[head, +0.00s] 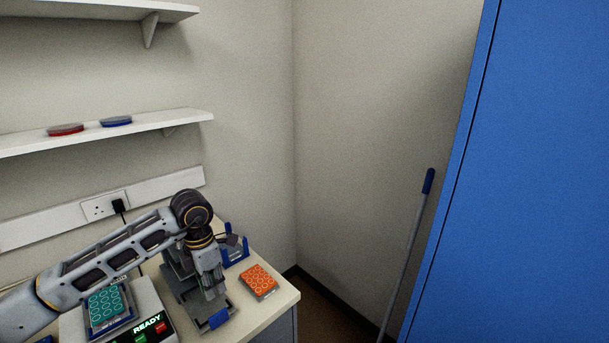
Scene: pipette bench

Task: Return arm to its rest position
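My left arm reaches in from the left, and its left gripper (213,292) points down over a grey stand (180,290) on the bench. The fingers are small and partly merge with the grey stand behind them, so I cannot tell whether they are open or shut, or touching it. A blue part (219,319) shows at the front of the stand. My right gripper is not in view.
A teal well plate (106,306) sits on a white device (148,305) reading READY. An orange well plate (259,281) and a blue holder (236,250) are right of the gripper. A shelf (165,119) is above; a blue cabinet (530,180) stands right.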

